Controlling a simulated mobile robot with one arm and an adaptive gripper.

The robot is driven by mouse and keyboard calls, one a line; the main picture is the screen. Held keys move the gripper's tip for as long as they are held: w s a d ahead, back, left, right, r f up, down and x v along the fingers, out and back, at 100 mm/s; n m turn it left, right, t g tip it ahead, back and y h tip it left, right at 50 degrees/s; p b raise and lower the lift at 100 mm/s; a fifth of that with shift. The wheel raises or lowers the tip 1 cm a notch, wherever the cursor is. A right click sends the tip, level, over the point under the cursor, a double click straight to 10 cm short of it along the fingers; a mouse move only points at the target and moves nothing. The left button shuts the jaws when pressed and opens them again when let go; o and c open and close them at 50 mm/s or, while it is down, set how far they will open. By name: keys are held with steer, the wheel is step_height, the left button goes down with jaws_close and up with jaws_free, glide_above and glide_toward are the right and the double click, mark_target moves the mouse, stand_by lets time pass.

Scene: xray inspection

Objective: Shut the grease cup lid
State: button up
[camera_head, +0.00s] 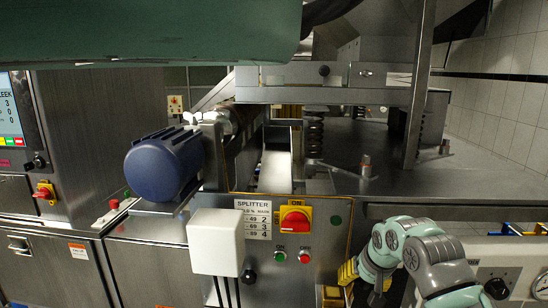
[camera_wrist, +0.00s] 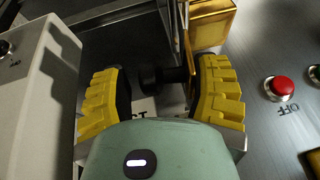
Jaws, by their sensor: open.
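In the wrist view, a brass box that looks like the grease cup (camera_wrist: 214,22) is at the top, right of centre. A thin brass plate, apparently its raised lid (camera_wrist: 188,55), stands at its near left side. A black knob (camera_wrist: 152,77) on a short stem sticks out from that plate. My gripper (camera_wrist: 163,98) is open, with one yellow finger on either side of the knob. I cannot tell whether a finger touches the knob or lid. In the head view, my gripper (camera_head: 366,283) is low at right, partly hidden by my arm.
A steel panel carries a red button (camera_wrist: 280,87) close beside the right finger. A light grey box (camera_wrist: 38,95) stands close to the left finger. In the head view, a white box (camera_head: 215,242) and a red rotary switch (camera_head: 295,219) project from the splitter panel.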

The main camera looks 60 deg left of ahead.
steer(key=shift+s+g+p, duration=0.1)
steer(key=shift+g+p, duration=0.2)
steer(key=shift+p, duration=0.5)
steer(key=shift+f+y+p, duration=0.1)
steer(key=shift+y+p, duration=0.3)
